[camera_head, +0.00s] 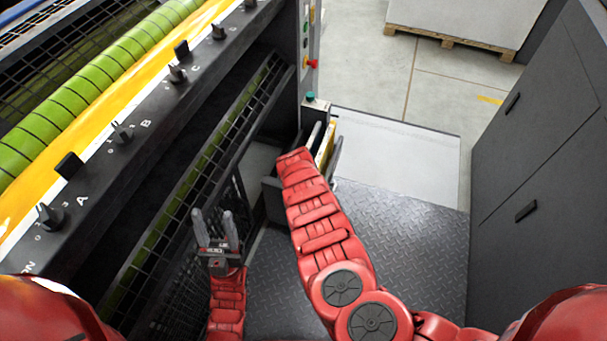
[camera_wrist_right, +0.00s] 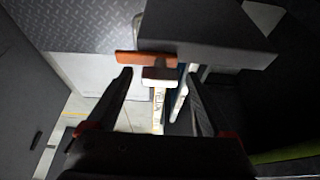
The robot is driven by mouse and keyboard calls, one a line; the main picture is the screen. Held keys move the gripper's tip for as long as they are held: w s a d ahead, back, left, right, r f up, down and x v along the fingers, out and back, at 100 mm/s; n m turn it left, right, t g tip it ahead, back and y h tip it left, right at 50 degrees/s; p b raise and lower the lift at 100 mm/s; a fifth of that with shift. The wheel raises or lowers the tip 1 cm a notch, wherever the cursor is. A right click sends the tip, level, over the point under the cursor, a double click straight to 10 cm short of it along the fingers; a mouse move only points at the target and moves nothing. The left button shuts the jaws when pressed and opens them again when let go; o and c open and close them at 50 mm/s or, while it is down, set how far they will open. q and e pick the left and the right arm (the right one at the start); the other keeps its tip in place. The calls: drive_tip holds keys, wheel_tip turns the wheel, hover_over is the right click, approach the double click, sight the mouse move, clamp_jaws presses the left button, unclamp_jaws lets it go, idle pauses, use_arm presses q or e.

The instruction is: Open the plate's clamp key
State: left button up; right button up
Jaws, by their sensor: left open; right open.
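Which part is the plate's clamp key I cannot tell for sure. Several black knobs and keys stand on the dark rail (camera_head: 150,137) beside the yellow strip, one of them a black key (camera_head: 69,165) near the letter A. My left gripper (camera_head: 213,215) is open and empty, fingers up, in front of the mesh guard. My right gripper (camera_wrist_right: 158,75) is open in the right wrist view. A white and yellow strip with lettering (camera_wrist_right: 158,108) and an orange-red bar (camera_wrist_right: 145,58) show between and beyond its fingers. Whether they touch is unclear.
The mesh guard (camera_head: 196,157) runs below the rail. A dark block (camera_wrist_right: 215,30) is close beyond my right gripper. A dark cabinet (camera_head: 540,150) stands at the right. The tread-plate floor (camera_head: 415,235) between is clear.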

drive_tip(key=p+v, duration=0.7)
drive_tip(key=v, duration=0.9)
drive_tip(key=shift+s+r, duration=0.2)
drive_tip(key=shift+r, duration=0.1)
